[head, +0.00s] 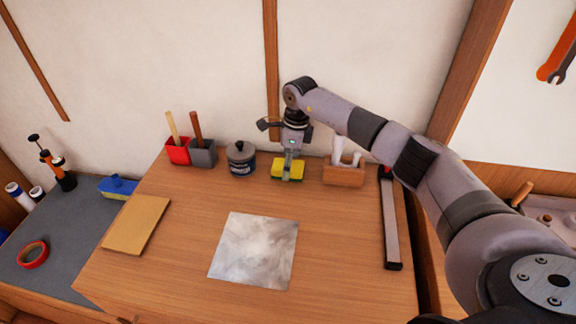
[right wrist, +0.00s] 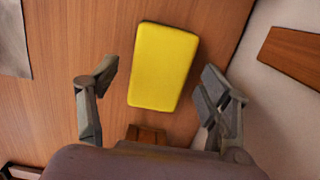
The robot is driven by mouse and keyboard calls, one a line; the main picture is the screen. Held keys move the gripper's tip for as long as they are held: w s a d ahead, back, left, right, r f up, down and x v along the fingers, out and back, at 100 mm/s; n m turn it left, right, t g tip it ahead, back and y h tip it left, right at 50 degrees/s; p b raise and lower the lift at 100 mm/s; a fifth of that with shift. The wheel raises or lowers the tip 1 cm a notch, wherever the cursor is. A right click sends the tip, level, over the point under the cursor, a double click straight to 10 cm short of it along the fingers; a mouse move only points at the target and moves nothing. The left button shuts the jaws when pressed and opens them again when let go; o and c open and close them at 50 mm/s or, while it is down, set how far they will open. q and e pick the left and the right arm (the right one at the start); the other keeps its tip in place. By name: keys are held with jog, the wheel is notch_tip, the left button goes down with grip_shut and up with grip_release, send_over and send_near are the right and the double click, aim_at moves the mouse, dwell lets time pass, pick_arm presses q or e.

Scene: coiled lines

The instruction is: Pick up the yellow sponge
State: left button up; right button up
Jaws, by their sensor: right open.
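The yellow sponge (head: 298,171) lies on the wooden table (head: 180,235) near its back edge, by the wall. It also shows in the right wrist view (right wrist: 162,66) as a plain yellow block. My right gripper (head: 289,176) is over the sponge and hides part of it in the head view. In the right wrist view its two fingers (right wrist: 158,85) are spread wide, one on each side of the sponge, with a gap on both sides and nothing held. My left gripper does not show.
A dark jar (head: 241,160) stands left of the sponge, and a wooden holder with white items (head: 343,173) stands right of it. Red (head: 178,152) and grey (head: 203,154) cups are further left. A metal sheet (head: 253,250) lies in front; a long bar (head: 391,220) lies at right.

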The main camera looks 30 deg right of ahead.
jog(key=shift+w+a+f, duration=0.1)
jog(key=shift+f, duration=0.7)
jog(key=shift+c, duration=0.3)
jog(key=c, duration=1)
